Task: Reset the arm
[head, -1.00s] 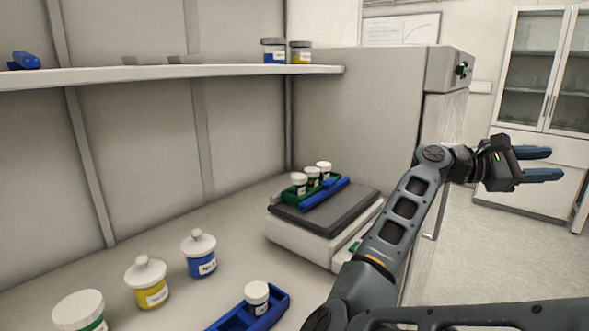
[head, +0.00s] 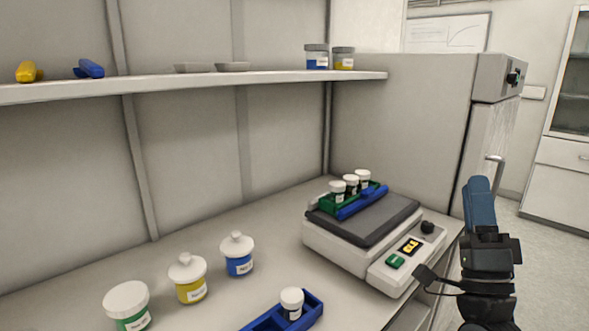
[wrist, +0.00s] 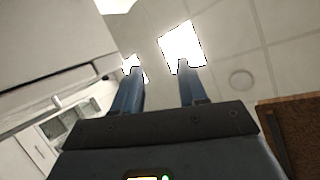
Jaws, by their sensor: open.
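My gripper (head: 480,195) stands at the right of the head view, pointing up, to the right of the scale's front corner in the picture. It holds nothing. In the wrist view its two blue fingers (wrist: 160,75) are spread apart with empty space between them, and the ceiling with bright lamps (wrist: 182,47) lies beyond. Most of my arm is out of the head view, below the frame.
A scale (head: 345,245) on the bench carries a green rack (head: 327,206) of white-capped vials. A tall grey cabinet (head: 410,140) stands behind.

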